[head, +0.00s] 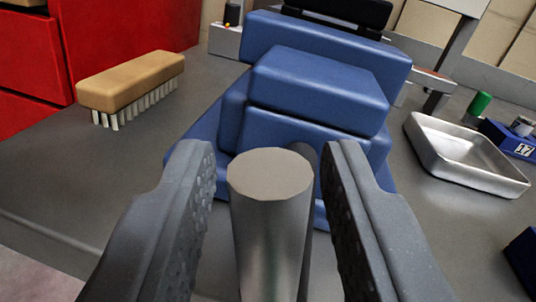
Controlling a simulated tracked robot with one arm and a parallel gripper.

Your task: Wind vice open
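The blue vice (315,90) stands on the grey bench in the middle of the head view. A grey metal cylinder (270,215), which looks like the vice's screw or handle end, points toward me in front of it. My gripper (270,165) is open, with one ridged finger on each side of the cylinder. Gaps show between the cylinder and both fingers, so they look apart from it. The lower part of the cylinder runs out of the picture. How far the vice's jaws are apart cannot be made out from here.
A wooden brush (130,82) lies on the bench at left, by a red drawer cabinet (120,30). A metal tray (465,155) sits at right, with a green-topped item (480,103) and a blue block (510,138) beyond it. The bench at front left (80,190) is clear.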

